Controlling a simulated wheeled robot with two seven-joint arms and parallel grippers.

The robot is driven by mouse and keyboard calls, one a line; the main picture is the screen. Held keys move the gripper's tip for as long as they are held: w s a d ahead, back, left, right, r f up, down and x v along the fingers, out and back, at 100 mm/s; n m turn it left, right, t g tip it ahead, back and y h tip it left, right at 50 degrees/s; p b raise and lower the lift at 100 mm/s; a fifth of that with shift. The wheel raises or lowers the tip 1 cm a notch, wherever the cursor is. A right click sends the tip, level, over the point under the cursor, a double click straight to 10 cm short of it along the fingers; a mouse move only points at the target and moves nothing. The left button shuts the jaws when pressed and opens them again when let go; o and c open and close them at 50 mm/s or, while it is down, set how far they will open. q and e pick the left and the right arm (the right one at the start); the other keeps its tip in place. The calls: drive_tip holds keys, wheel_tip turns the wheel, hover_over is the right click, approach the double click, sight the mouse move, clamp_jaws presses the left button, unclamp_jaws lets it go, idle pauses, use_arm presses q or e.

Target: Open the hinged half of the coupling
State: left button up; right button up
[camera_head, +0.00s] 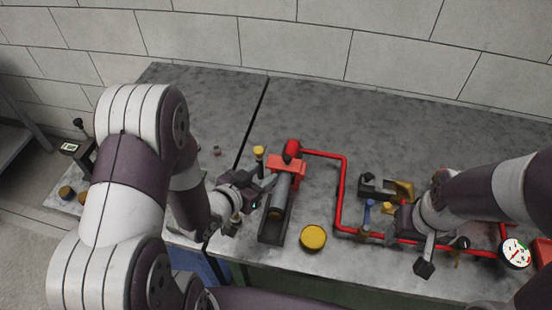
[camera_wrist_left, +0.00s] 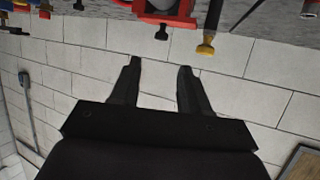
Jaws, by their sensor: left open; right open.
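The red clamp-like part (camera_head: 287,168), which looks like the coupling, sits around the upper end of a grey cylinder (camera_head: 281,190). I cannot tell its hinged half from the fixed one or whether it is open. In the left wrist view, a red part with a black knob (camera_wrist_left: 166,12) shows at the top edge, cut off by the frame. My left gripper (camera_head: 266,190) is open just left of the cylinder. In the left wrist view its fingers (camera_wrist_left: 160,66) are apart with nothing between them. My right gripper (camera_head: 388,222) is by the red piping at right; its fingertips are partly hidden.
A yellow-topped knob (camera_head: 258,151) stands just left of the red part. The cylinder lies in a dark trough (camera_head: 272,231). A yellow round cap (camera_head: 313,238), red pipe (camera_head: 343,190) and pressure gauge (camera_head: 515,253) are to the right. The back of the table is clear.

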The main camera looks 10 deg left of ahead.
sight(287, 157)
use_arm(q)
drive_tip(key=p+x, duration=0.1)
drive_tip(key=x, duration=0.9)
drive_tip(key=shift+w+d+f, duration=0.15)
drive_tip(key=shift+w, duration=0.2)
clamp_jaws()
